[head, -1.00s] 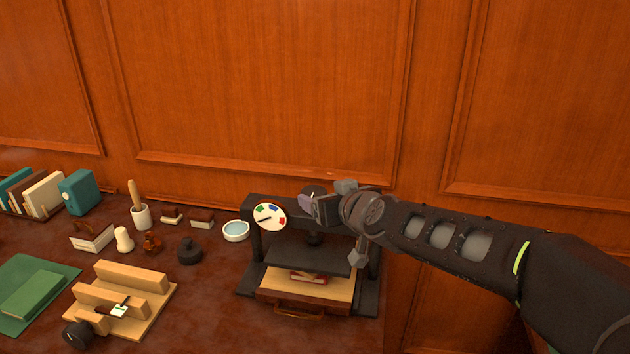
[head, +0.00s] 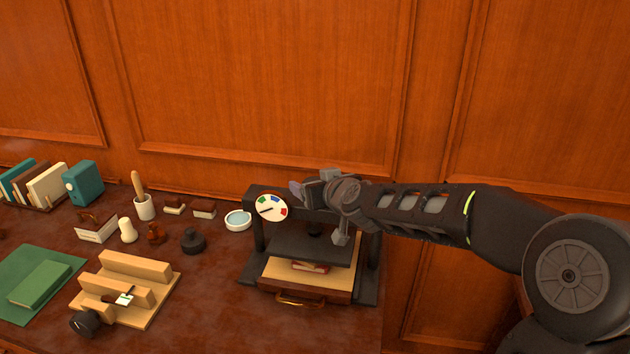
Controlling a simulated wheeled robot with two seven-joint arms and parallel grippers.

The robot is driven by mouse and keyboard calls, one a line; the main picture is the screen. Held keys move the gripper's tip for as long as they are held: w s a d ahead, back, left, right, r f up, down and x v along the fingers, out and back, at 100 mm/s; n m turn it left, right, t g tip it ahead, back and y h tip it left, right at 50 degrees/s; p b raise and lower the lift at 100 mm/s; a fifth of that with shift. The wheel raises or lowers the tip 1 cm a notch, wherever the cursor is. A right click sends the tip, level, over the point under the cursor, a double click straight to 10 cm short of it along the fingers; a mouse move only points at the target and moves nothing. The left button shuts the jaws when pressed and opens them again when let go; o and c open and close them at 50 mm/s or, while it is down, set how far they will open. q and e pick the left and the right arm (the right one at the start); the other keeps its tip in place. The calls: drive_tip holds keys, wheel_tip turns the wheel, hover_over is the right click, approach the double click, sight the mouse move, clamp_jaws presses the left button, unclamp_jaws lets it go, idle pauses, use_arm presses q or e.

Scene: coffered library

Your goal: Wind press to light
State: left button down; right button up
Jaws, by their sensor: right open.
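The black press (head: 366,284) stands at the right end of the table. Its round white dial (head: 267,208) has coloured marks, and its pointer lies toward the lower left. A red book (head: 311,267) lies on the pale board under the dark pressing plate (head: 297,243). My right gripper (head: 306,190) is at the top of the press, just right of and above the dial. Its jaws are open; the press's top handle is mostly hidden behind it, so I cannot tell whether they touch. My left gripper is not in view.
A wooden stepped stand (head: 136,287) and a green book (head: 40,283) on a green mat lie at the left. Panelled wall (head: 260,80) rises close behind the table.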

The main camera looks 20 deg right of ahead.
drive_tip(key=shift+w, duration=0.1)
drive_tip(key=shift+c, duration=0.2)
drive_tip(key=c, duration=1.3)
drive_tip(key=shift+a+r+p, duration=0.1)
drive_tip(key=shift+r+p, duration=0.1)
drive_tip(key=shift+p, duration=0.6)
drive_tip(key=m+h+p, duration=0.3)
drive_tip(key=p, duration=0.4)
drive_tip(key=shift+a+r+g+h, duration=0.1)
drive_tip(key=shift+r+g+h, duration=0.05)
drive_tip(key=shift+g+h, duration=0.2)
drive_tip(key=shift+m+h+p, duration=0.35)
drive_tip(key=shift+m, duration=0.15)
drive_tip(key=shift+f+m+g+h+p, duration=0.35)
drive_tip(key=shift+m+g+h, duration=0.3)
drive_tip(key=shift+m+h, duration=0.3)
drive_tip(key=m+g+h, duration=0.2)
drive_tip(key=shift+m+h, duration=0.35)
drive_tip(key=m+g+h, duration=0.1)
drive_tip(key=m+g, duration=0.2)
drive_tip(key=m+g+h, duration=0.2)
drive_tip(key=m+g, duration=0.2)
drive_tip(key=shift+w+r+h, duration=0.1)
drive_tip(key=shift+h, duration=0.2)
drive_tip(key=shift+m+g, duration=0.8)
drive_tip(key=shift+g, duration=0.3)
